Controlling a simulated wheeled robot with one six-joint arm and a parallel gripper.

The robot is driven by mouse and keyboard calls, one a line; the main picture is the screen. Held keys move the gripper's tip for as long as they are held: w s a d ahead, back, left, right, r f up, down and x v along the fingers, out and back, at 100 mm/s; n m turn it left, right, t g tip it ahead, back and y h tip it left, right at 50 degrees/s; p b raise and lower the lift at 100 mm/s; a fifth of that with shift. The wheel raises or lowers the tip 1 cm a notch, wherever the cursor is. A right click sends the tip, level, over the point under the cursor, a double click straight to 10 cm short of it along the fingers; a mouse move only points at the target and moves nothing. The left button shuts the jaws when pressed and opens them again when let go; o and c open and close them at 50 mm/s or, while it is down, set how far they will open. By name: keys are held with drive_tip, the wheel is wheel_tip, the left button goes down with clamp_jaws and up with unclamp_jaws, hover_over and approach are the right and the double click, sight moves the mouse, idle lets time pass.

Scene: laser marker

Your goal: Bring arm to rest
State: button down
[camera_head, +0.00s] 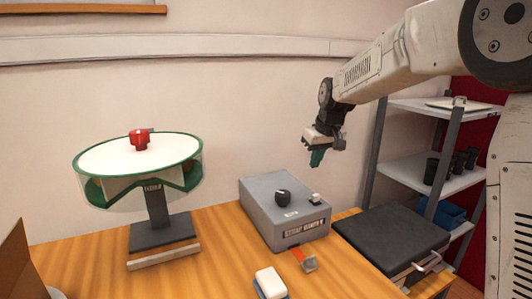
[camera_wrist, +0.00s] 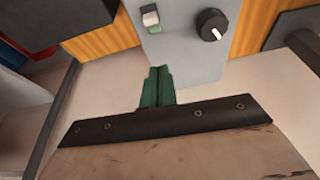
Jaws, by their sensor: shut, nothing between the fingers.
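My gripper (camera_head: 317,158) hangs at the end of my arm (camera_head: 385,65), in the air above and to the right of the grey control box. Its green fingers (camera_wrist: 157,88) are closed together with nothing between them, and they also show in the wrist view. My arm reaches in from the right side of the head view. The grey control box (camera_head: 262,217) has a black knob (camera_head: 283,197) and a white switch (camera_head: 315,198) on top. In the wrist view the box (camera_wrist: 185,45) lies beyond the fingertips, apart from them.
A white block (camera_head: 270,283) lies at the front. A black case (camera_head: 390,240) sits right of the box. Shelves (camera_head: 425,165) stand at the right.

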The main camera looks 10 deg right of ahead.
drive_tip(key=s+d+m+g, duration=0.1)
drive_tip(key=s, duration=2)
drive_tip(key=s+d+f+m+g+h, duration=0.1)
drive_tip(key=s+m, duration=0.1)
drive_tip(key=s, duration=2)
drive_tip(key=shift+d+f, duration=0.2)
drive_tip(key=shift+f, duration=0.05)
